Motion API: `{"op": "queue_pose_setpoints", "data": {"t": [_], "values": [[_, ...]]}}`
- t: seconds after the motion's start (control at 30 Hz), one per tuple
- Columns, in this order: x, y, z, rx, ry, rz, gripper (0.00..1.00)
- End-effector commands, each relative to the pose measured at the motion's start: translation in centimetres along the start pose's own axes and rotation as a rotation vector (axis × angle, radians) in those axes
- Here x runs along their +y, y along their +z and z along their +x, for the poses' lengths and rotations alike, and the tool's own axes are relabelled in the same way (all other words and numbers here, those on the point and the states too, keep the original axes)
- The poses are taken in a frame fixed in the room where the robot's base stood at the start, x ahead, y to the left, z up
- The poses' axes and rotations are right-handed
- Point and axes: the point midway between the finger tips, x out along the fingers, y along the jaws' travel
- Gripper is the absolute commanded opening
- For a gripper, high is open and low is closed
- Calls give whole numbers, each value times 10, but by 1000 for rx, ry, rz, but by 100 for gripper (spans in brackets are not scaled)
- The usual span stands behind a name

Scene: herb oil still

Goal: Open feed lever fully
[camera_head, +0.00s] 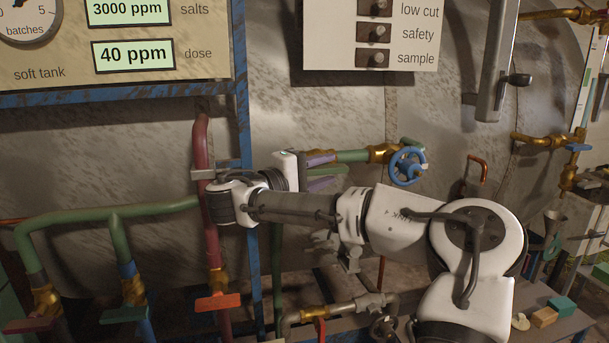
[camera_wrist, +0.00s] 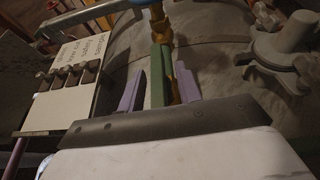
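Contact cannot be made out. No label names the feed lever. Lever handles in view are an orange-red one (camera_head: 218,302) on the red pipe, a green one (camera_head: 124,314) and a dark red one (camera_head: 30,325) at lower left.
A white panel (camera_head: 345,50) with several small knobs hangs above my arm. A gauge board (camera_head: 55,75) fills the upper left. A blue upright post (camera_head: 246,110) stands left of my gripper. A metal column (camera_head: 492,65) with a dark handle is at upper right.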

Motion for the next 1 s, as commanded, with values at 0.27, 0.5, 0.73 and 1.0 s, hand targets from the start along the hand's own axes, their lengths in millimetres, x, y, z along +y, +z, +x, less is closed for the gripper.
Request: {"op": "queue_pose_setpoints", "data": {"t": [0.27, 0.5, 0.73, 1.0], "values": [[7, -7, -12, 14, -1, -5, 34], [6, -7, -21, 15, -2, -6, 34], [8, -2, -26, 6, 1, -3, 34], [6, -2, -40, 6, -4, -5, 34]]}}
